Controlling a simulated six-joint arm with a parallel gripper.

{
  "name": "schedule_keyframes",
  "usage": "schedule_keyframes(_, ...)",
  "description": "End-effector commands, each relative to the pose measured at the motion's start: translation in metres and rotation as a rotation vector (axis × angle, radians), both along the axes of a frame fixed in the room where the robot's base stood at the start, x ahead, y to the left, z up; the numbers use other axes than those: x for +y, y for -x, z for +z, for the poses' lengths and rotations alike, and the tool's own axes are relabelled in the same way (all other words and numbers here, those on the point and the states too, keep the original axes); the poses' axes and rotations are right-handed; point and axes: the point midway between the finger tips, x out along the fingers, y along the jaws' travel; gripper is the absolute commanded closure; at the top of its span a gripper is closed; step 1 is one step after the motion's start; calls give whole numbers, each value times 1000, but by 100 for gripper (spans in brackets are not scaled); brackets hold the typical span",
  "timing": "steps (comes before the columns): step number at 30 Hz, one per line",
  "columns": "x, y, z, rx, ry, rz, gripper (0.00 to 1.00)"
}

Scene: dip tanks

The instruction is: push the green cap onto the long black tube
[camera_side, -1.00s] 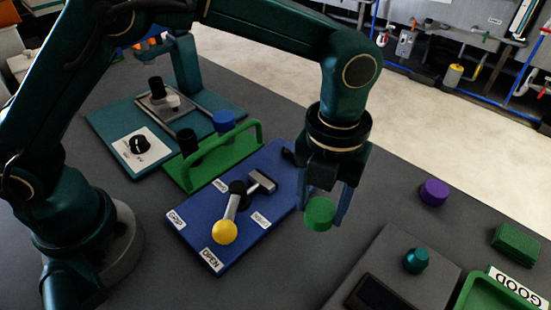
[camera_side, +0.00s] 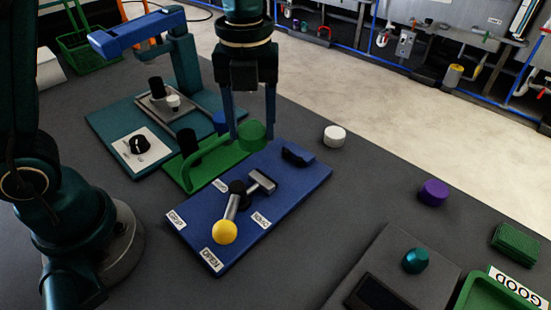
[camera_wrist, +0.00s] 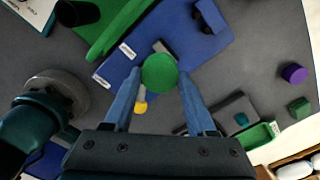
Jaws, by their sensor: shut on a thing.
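My gripper (camera_side: 251,130) is shut on the green cap (camera_side: 252,136) and holds it in the air, over the far part of the blue valve board near the green rack. In the wrist view the cap (camera_wrist: 160,72) sits between the fingertips. A black tube (camera_side: 188,142) stands upright in the green rack (camera_side: 180,178), to the left of the cap and apart from it. Its black top (camera_wrist: 78,12) also seems to show at the upper left of the wrist view. A blue cap (camera_side: 220,121) in the rack is partly hidden by a finger.
The rack's raised green handle (camera_side: 205,160) stands near the tube. The blue board (camera_side: 290,195) carries a yellow-knobbed lever (camera_side: 225,232). A teal press (camera_side: 183,75) stands behind the rack. A white cap (camera_side: 334,136) and purple cap (camera_side: 433,193) rest on the open grey table.

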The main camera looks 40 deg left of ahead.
Motion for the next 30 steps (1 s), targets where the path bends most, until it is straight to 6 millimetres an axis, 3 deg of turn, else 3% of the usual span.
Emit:
schedule_keyframes(6, 67, 19, 15, -3, 1, 442, 96)
schedule_keyframes(12, 113, 40, 25, -3, 1, 730, 96)
schedule_keyframes(21, 138, 48, 32, 1, 1, 842, 96)
schedule_keyframes(30, 137, 48, 11, 6, 1, 841, 96)
